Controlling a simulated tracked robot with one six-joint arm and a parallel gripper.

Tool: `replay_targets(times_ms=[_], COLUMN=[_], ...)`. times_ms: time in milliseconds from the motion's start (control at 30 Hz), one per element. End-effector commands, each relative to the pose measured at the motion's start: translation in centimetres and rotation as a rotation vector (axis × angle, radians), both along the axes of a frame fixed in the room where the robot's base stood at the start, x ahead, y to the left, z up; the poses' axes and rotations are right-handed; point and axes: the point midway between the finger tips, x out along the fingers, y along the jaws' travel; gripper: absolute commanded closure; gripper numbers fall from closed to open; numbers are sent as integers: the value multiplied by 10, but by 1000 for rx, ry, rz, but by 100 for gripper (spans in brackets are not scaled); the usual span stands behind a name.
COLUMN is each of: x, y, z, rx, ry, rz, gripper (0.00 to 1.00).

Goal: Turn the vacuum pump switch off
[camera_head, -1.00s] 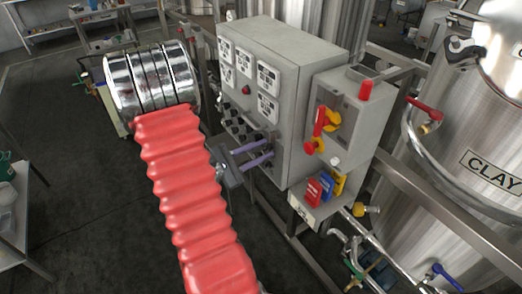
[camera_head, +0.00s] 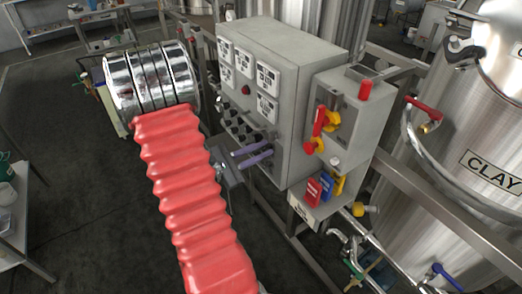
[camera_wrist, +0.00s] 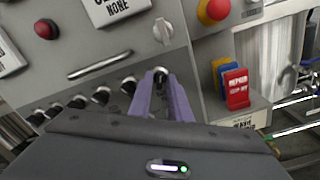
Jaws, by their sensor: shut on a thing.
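The grey control cabinet (camera_head: 292,85) carries a row of black rotary switches (camera_head: 233,124) low on its front face. My gripper (camera_head: 269,148) has two purple fingers and reaches this face from the left in the head view. In the wrist view my gripper (camera_wrist: 160,82) is shut on a black knob (camera_wrist: 160,74) at the right end of the visible row, one finger on each side. No label names this knob legibly, so I cannot tell for sure that it is the vacuum pump switch. Its pointer direction is largely hidden by the fingers.
A red button (camera_wrist: 46,29), a horizontal metal handle (camera_wrist: 100,67) and a pale rotary knob (camera_wrist: 163,31) sit above. Red, blue and yellow tags (camera_wrist: 236,87) hang at the right. A steel tank (camera_head: 470,150) stands right of the cabinet.

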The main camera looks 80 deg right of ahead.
Motion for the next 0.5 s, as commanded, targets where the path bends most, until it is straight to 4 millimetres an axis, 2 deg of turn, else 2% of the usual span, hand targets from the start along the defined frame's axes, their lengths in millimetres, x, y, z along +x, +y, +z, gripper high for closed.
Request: replay_targets(times_ms=[500], x=[-1], y=[2], z=[-1], rx=[234], ry=[264], rz=[-3], gripper=[100])
